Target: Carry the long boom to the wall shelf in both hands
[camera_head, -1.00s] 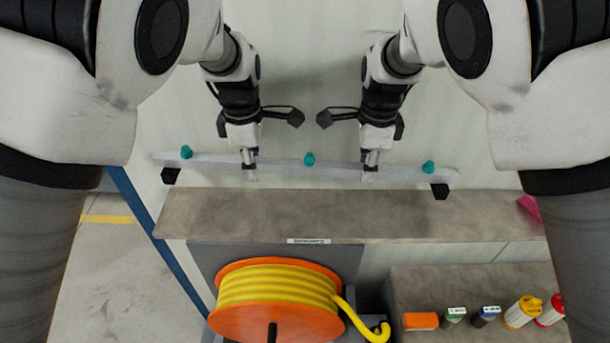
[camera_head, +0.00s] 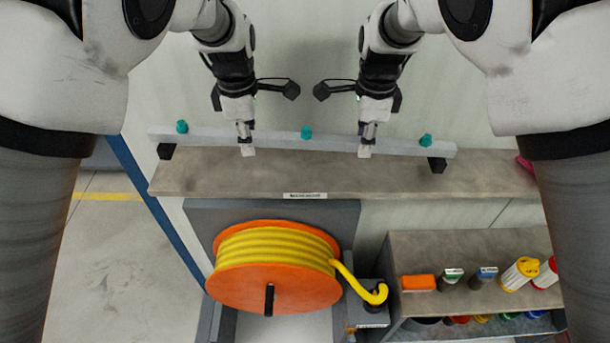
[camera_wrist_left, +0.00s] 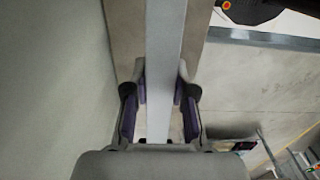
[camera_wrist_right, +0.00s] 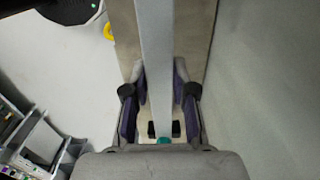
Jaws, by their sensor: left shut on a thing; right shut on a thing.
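The long boom (camera_head: 275,142) is a pale grey bar with teal knobs on top and black blocks under its ends. It lies level across the head view, along the wall shelf (camera_head: 230,178), a grey-brown board. My left gripper (camera_head: 246,148) is shut on the boom left of its middle knob; my right gripper (camera_head: 366,148) is shut on it to the right. In the left wrist view the boom (camera_wrist_left: 165,60) runs between the fingers; the right wrist view shows the same for the boom (camera_wrist_right: 156,50). Whether the black blocks touch the shelf I cannot tell.
Below the shelf stands an orange reel (camera_head: 270,290) wound with yellow hose. At lower right a lower shelf (camera_head: 460,245) holds an orange block (camera_head: 418,282) and several small bottles. A pale wall (camera_head: 320,90) is behind the boom. The shelf's front strip is clear.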

